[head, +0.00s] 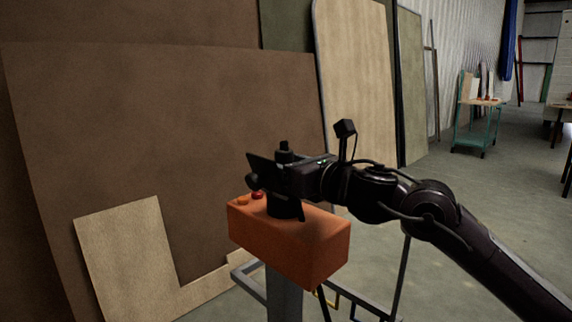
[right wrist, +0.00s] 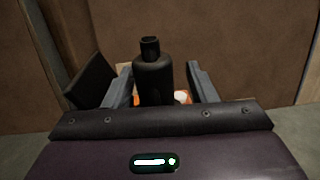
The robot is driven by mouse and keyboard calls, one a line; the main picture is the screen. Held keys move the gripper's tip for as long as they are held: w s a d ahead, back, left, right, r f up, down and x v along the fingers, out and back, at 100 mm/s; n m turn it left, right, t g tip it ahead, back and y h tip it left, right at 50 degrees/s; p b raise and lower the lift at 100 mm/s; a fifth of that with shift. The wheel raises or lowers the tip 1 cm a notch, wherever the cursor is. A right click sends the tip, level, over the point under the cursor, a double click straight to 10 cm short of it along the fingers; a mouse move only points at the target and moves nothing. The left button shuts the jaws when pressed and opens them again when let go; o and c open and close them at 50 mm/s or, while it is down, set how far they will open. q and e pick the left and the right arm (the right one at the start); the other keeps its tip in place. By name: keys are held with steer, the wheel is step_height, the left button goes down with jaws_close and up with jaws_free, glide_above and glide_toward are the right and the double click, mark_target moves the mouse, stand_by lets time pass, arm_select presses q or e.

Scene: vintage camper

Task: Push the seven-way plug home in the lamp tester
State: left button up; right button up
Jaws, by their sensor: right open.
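The lamp tester (head: 300,240) is an orange box on a grey post in the head view. A black, bottle-shaped plug (head: 285,147) stands upright over its top, above a dark round socket (head: 285,209). A dark square flap (head: 260,167) sticks up beside it and also shows in the right wrist view (right wrist: 92,83). My right gripper (head: 278,180) is at the plug. In the right wrist view the plug (right wrist: 153,78) stands between the two fingers, with gaps on both sides. Its lower end is hidden, so I cannot tell how deep it sits. My left gripper is out of view.
Red and orange lamps (head: 257,195) sit on the tester's left end. Large brown panels (head: 170,140) lean behind it. A metal frame (head: 245,277) is below it. A green cart (head: 477,125) stands far back right on open concrete floor.

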steer(key=shift+s+a+f, duration=0.1)
steer(key=shift+s+a, duration=0.05)
steer(key=shift+s, duration=0.1)
steer(key=shift+s+d, duration=0.2)
steer(key=shift+d, duration=0.05)
steer(key=v, duration=0.6)
steer(key=shift+s+d, duration=0.1)
steer(key=shift+d, duration=0.15)
steer(key=shift+s+d, duration=0.2)
steer(key=shift+d, duration=0.05)
